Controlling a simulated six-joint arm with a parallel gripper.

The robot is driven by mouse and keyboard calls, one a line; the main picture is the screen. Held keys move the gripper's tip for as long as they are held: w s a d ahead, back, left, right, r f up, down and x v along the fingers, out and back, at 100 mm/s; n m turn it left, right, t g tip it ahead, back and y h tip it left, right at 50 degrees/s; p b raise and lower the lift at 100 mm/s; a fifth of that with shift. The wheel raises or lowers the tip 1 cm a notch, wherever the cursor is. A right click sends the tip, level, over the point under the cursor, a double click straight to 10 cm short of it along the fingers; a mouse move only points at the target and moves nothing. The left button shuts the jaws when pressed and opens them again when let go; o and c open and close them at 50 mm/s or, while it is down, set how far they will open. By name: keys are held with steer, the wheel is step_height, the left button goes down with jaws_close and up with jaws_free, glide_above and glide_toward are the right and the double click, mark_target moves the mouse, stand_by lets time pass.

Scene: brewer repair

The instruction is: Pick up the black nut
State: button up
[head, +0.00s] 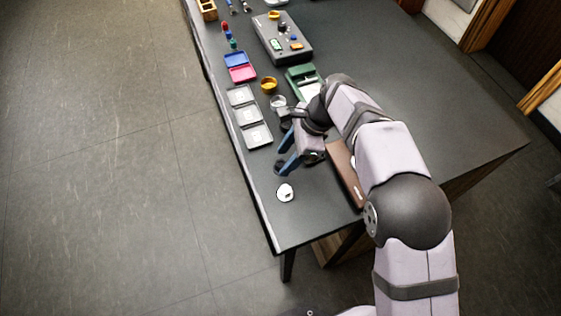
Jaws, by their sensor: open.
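My gripper (283,160) has two blue fingers, spread apart, and hangs over the near part of the dark table. No object shows between the fingers. I cannot make out the black nut with certainty. A dark round shape shows around the lower fingertip, but it is too small and too covered by the finger to identify. My arm and gripper also hide part of the table to the right.
A white round piece (285,192) lies near the table's (420,110) front corner. Grey trays (248,116), a blue tray (236,59) and a pink tray (242,73) line the left edge. An orange cup (268,85), a green box (301,78) and a brown box (345,172) stand nearby.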

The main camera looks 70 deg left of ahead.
steer(key=shift+x, duration=1.05)
jaws_close()
steer(key=shift+r, duration=0.15)
